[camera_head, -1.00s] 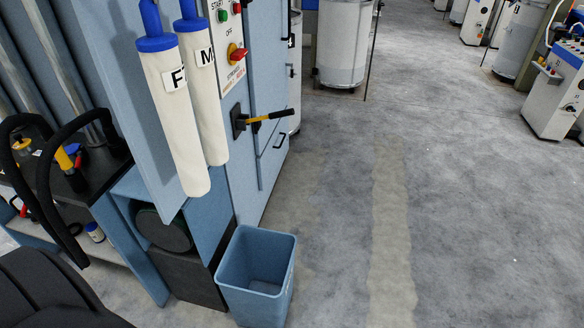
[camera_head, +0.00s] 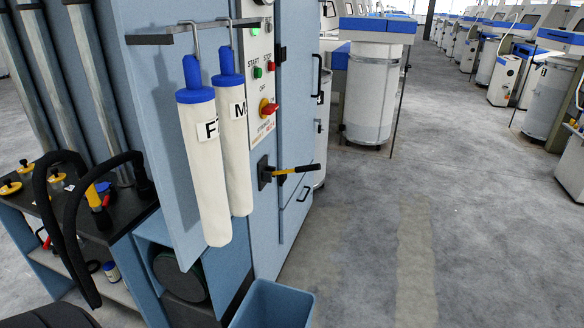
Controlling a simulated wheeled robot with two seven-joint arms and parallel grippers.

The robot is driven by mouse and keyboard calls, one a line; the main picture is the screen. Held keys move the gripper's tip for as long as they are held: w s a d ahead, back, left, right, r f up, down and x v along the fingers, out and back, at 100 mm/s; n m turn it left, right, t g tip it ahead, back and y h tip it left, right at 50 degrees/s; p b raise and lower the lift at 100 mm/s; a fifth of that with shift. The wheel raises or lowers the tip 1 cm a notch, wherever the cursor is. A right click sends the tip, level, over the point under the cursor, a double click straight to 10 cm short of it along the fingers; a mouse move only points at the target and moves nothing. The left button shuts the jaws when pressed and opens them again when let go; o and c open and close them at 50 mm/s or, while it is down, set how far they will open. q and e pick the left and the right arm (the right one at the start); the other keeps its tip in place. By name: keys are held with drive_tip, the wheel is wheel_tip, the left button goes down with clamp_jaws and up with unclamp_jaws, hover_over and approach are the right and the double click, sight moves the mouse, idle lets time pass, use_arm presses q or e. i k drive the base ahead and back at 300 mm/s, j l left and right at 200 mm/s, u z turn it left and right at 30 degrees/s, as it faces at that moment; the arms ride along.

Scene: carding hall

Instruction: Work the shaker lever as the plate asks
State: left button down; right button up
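The shaker lever (camera_head: 295,170) has a yellow grip and a black tip. It sticks out roughly level, to the right, from a black mount (camera_head: 264,172) on the blue cabinet. Above it is a white control plate (camera_head: 260,85) with a green button, a red button and a red knob on yellow. The plate has START, STOP-like and OFF lettering; its lower red text is too small to read. Neither of my grippers shows in the head view.
Two white tubes with blue caps, the F tube (camera_head: 207,160) and the M tube (camera_head: 234,150), hang from a rail left of the plate. A blue bin (camera_head: 272,305) stands on the floor below. A black-topped bench (camera_head: 85,215) with hoses is at left. Floor at right is open.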

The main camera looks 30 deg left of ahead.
sight(316, 167)
drive_tip(key=i+l+u, duration=0.95)
drive_tip(key=l+u, duration=0.15)
